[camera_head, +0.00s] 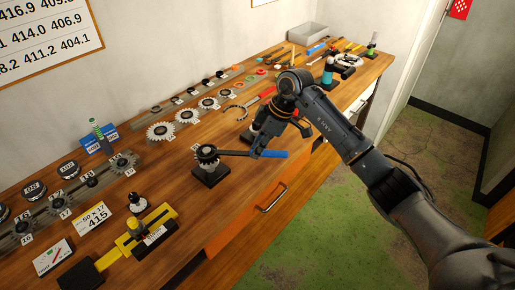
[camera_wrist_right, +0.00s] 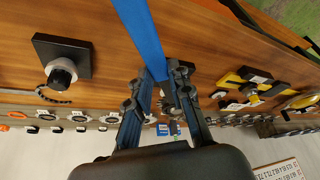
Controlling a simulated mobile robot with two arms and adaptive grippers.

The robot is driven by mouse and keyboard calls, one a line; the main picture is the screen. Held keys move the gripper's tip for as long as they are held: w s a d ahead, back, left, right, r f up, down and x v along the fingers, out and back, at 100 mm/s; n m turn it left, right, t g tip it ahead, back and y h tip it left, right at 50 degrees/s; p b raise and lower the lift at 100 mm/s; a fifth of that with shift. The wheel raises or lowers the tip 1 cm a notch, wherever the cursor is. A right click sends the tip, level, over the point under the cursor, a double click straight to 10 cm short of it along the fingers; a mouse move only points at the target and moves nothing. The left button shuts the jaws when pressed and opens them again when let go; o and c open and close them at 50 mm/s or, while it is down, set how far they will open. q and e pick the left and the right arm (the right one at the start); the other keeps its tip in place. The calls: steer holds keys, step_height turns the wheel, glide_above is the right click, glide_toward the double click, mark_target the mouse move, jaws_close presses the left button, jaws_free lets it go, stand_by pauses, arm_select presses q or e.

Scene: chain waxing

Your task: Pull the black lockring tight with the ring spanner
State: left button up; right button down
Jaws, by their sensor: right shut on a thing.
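The ring spanner (camera_head: 273,154) has a blue handle and a dark shaft, and lies almost level above the bench. Its head end is at the black lockring (camera_head: 207,151), on a toothed part over a black stand (camera_head: 211,177). The head looks seated around the ring, but this is too small to be sure. My right gripper (camera_head: 258,153) is shut on the spanner near where the blue begins. In the right wrist view the blue handle (camera_wrist_right: 139,30) runs between the fingers (camera_wrist_right: 162,85); the lockring cannot be made out there. My left gripper is not in view.
A yellow and black fixture (camera_head: 150,232) stands front left on the wooden bench (camera_head: 190,212). Sprockets (camera_head: 160,131) and small parts line the back. A black square base (camera_wrist_right: 78,48) with a knob shows in the wrist view. A grey bin (camera_head: 308,33) is far back.

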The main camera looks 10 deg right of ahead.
steer(key=shift+w, duration=0.1)
steer(key=shift+w+d+r+n+g+b, duration=0.15)
steer(key=shift+w+n+b, duration=0.1)
steer(key=shift+w+n, duration=0.25)
steer(key=shift+w+d+f+n+g+b, duration=0.1)
steer(key=shift+w+n+g+b, duration=0.1)
steer(key=shift+w+n, duration=0.3)
steer(key=shift+w, duration=0.15)
steer(key=shift+w+d+r+n+g+b, duration=0.1)
steer(key=shift+w+n+g+b, duration=0.15)
steer(key=shift+w+n+b, duration=0.6)
steer(key=shift+w, duration=0.15)
